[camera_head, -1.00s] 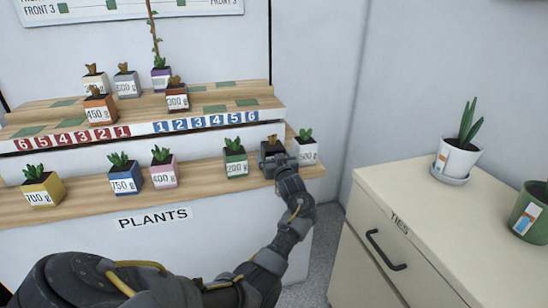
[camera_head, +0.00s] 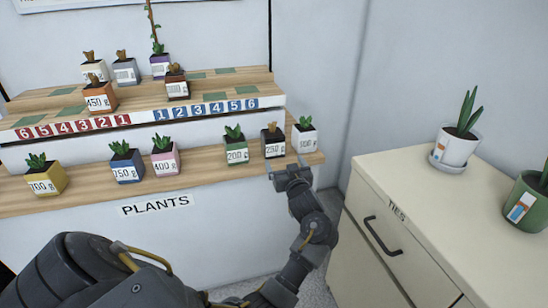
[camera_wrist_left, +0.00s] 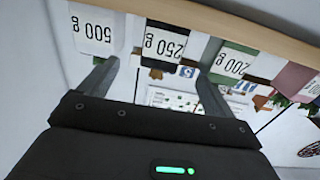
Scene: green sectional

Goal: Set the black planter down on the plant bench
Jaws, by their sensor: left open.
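The black planter (camera_head: 273,145), labelled 250 g and holding a small brown plant, stands upright on the lower shelf of the plant bench (camera_head: 90,192). It is between the green 200 g pot and the white 500 g pot. My left gripper (camera_head: 285,167) is open and empty, just in front of and below the black planter, apart from it. In the left wrist view the black planter (camera_wrist_left: 168,42) shows upside down beyond the spread fingers (camera_wrist_left: 158,70). My right gripper is not in view.
The green pot (camera_head: 236,150) and white pot (camera_head: 304,138) stand close on either side. Pink (camera_head: 165,160), blue (camera_head: 126,168) and yellow (camera_head: 46,181) pots are farther left. More pots are on the upper step. A cream cabinet (camera_head: 420,220) with two potted plants stands at right.

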